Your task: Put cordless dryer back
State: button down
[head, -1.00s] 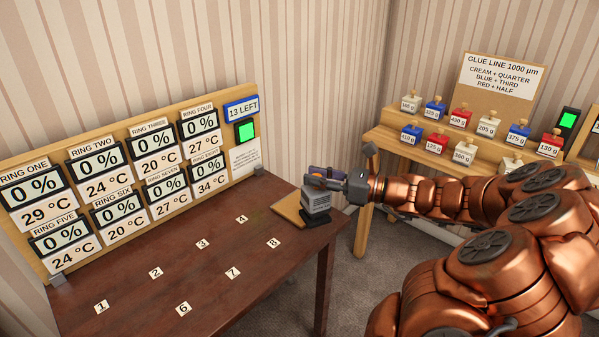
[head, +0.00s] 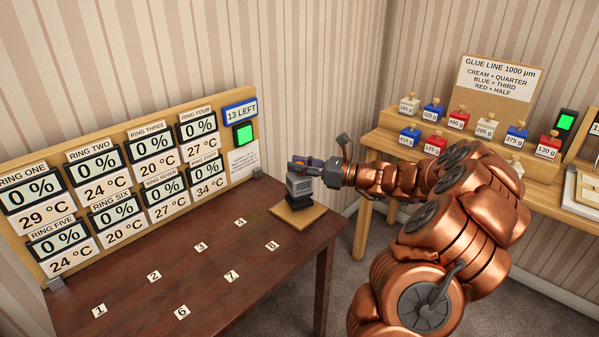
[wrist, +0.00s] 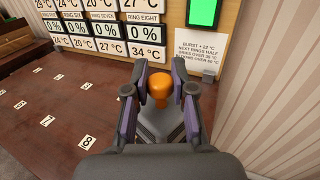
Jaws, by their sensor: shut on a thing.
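The cordless dryer (head: 299,186) is a grey ribbed block with a dark base; an orange knob on its top (wrist: 160,88) shows in the wrist view. My gripper (head: 306,164) is shut on that knob, with one finger on each side of it (wrist: 158,76). The dryer is upright over a light wooden pad (head: 312,216) at the far right corner of the dark table (head: 200,262). I cannot tell whether its base touches the pad. The underside is hidden.
Numbered white tags (head: 231,275) mark the otherwise clear table top. A board of ring displays (head: 130,180) stands along the table's back edge, with a green-lit panel (head: 244,133). A wooden shelf (head: 480,148) with several knobbed colored weights stands to the right.

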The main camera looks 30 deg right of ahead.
jog(key=shift+f, duration=1.1)
jog(key=c, duration=1)
grip_release()
jog(key=shift+o, duration=0.2)
jog(key=v, duration=1.2)
